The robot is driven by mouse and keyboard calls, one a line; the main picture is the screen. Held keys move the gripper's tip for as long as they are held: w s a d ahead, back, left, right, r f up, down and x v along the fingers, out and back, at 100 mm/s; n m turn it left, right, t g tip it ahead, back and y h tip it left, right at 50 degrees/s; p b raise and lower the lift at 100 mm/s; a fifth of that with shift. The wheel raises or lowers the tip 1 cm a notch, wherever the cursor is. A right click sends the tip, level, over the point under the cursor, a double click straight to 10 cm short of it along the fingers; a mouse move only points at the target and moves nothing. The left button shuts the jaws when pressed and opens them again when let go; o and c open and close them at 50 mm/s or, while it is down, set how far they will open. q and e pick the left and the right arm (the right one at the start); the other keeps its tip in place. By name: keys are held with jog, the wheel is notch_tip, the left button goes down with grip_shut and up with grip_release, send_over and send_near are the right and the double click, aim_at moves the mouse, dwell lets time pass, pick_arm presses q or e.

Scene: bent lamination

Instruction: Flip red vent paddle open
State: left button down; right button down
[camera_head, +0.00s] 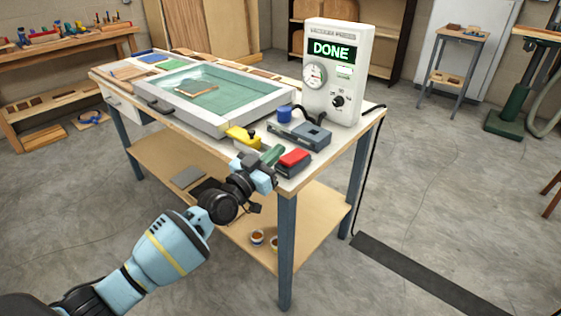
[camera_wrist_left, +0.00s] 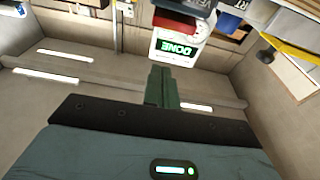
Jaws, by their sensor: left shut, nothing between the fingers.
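The red vent paddle (camera_head: 295,156) sits on a dark grey block at the front right corner of the bench top, and looks roughly flat. In the left wrist view the red paddle (camera_wrist_left: 175,20) is at the top, just beyond my fingertips. My left gripper (camera_head: 273,154) has its green fingers just left of the paddle's block, shut and empty. The fingers also show in the wrist view (camera_wrist_left: 160,86). I cannot tell from these views whether they touch the block. My right gripper is not in view.
The white vacuum press control box (camera_head: 336,75) reads DONE behind the paddle. A glass-topped press frame (camera_head: 215,90), a yellow tool (camera_head: 243,137), a grey-blue block (camera_head: 312,135) and a blue cup (camera_head: 285,113) crowd the bench. A dark strip (camera_head: 420,270) lies on the floor.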

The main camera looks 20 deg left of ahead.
aim_at(294, 156)
pick_arm(q)
jog(key=x, duration=0.2)
jog(key=shift+w+d, duration=0.1)
jog(key=shift+w, duration=0.25)
notch_tip(294, 156, down, 3)
jog(key=shift+s+r+b, duration=0.15)
jog(key=shift+r+b, duration=0.05)
jog(key=shift+b, duration=0.45)
jog(key=shift+s+f, duration=0.1)
jog(key=shift+f, duration=0.55)
